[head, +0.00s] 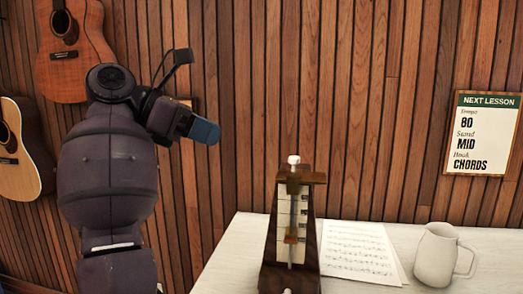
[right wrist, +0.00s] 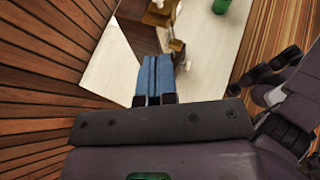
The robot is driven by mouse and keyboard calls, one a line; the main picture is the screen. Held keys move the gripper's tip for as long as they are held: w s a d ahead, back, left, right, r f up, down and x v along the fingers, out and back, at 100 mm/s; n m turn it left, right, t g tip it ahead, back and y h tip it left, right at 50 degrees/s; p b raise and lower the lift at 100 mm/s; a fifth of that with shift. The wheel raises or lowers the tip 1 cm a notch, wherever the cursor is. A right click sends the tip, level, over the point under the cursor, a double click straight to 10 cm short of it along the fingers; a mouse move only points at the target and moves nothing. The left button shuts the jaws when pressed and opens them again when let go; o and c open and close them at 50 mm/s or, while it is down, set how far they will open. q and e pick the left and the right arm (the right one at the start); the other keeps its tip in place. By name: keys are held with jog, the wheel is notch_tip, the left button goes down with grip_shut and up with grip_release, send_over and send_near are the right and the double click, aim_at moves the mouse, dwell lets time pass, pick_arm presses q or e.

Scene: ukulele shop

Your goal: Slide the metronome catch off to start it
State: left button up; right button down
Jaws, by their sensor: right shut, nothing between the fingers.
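The metronome (head: 306,272) stands upright on the white desk, a dark wooden pyramid with a pale scale. Its pendulum rod (head: 293,160) has a white tip and stands upright. I do not see my left gripper.
Sheet music (head: 358,252) and a white mug (head: 438,256) are on the desk (head: 235,260) right of the metronome. A green object (right wrist: 221,5) shows in the wrist view. The slatted wall behind holds guitars (head: 72,50) and a lesson sign (head: 486,134).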

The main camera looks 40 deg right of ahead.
send_near(294, 166)
jog(key=x, duration=0.5)
jog(key=shift+d+b, duration=0.45)
jog(key=shift+d, duration=0.15)
